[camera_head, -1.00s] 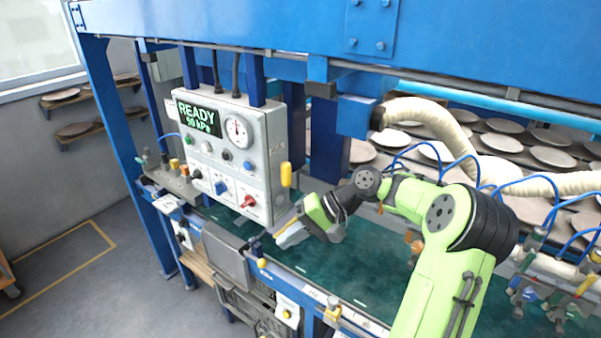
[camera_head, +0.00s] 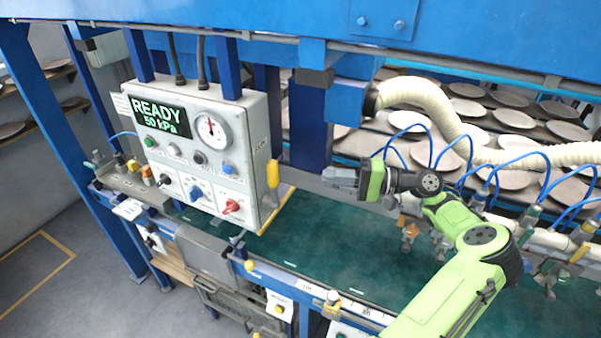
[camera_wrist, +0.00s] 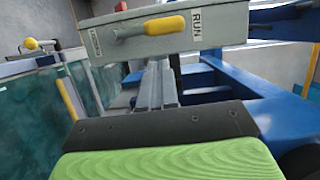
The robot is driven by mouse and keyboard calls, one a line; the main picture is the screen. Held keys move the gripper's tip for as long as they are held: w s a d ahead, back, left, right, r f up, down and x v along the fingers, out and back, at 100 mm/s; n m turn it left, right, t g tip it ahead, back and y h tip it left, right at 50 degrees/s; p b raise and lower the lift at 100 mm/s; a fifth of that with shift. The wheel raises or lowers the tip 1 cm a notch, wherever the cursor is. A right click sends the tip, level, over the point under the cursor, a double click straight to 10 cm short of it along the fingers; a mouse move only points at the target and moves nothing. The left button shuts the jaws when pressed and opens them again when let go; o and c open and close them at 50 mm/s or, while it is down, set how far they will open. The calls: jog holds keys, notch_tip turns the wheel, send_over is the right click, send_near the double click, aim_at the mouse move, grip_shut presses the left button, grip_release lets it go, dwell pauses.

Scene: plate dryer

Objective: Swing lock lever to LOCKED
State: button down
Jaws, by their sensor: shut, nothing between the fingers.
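The lock lever (camera_head: 272,173) is a yellow grip on the right side wall of the grey control box (camera_head: 258,130). A second label (camera_wrist: 95,42), too small to read, sits at the opposite end. My gripper (camera_head: 338,178) is to the right of the lever, pointing left at the box, apart from it. In the wrist view my gripper's fingers (camera_wrist: 157,88) are together and empty, below the lever in the picture.
The box front has a READY 50 kPa display (camera_head: 160,116), a gauge (camera_head: 211,131) and several knobs. A blue post (camera_head: 310,125) stands behind my gripper. A green bed (camera_head: 330,245) lies below. Hoses and plate racks (camera_head: 510,118) are at right.

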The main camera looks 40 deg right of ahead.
aim_at(271, 185)
jog(key=x, duration=0.9)
jog(key=shift+w+a, duration=0.2)
jog(key=shift+a, duration=0.05)
jog(key=shift+w, duration=0.1)
